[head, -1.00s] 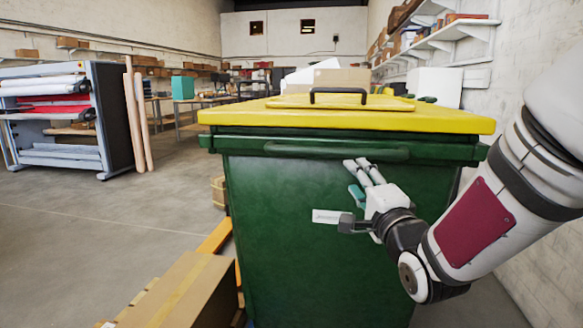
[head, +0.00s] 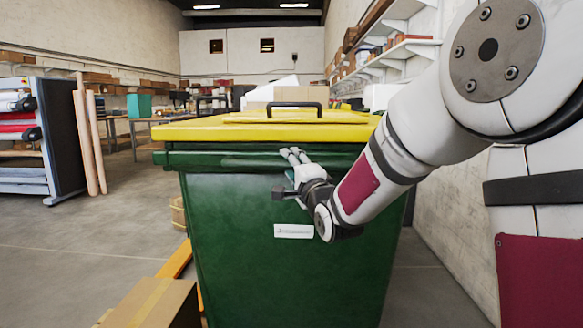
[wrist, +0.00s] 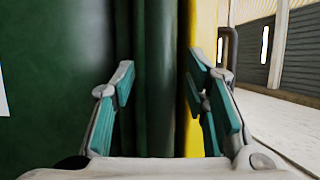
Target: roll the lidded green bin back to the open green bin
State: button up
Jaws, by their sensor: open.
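The lidded green bin (head: 245,240) stands upright straight ahead. It has a flat yellow lid (head: 190,132), shut, with a black handle (head: 297,104) on top.
A cardboard box (head: 155,303) lies on the floor at the front left, close to the bin. A roll rack (head: 62,130) stands farther left. A wall with shelves runs along the right. The floor at left is mostly clear.

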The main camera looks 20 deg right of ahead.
jog(key=shift+w, duration=0.15)
jog(key=shift+c, duration=0.5)
grip_shut()
jog(key=shift+w, duration=0.1)
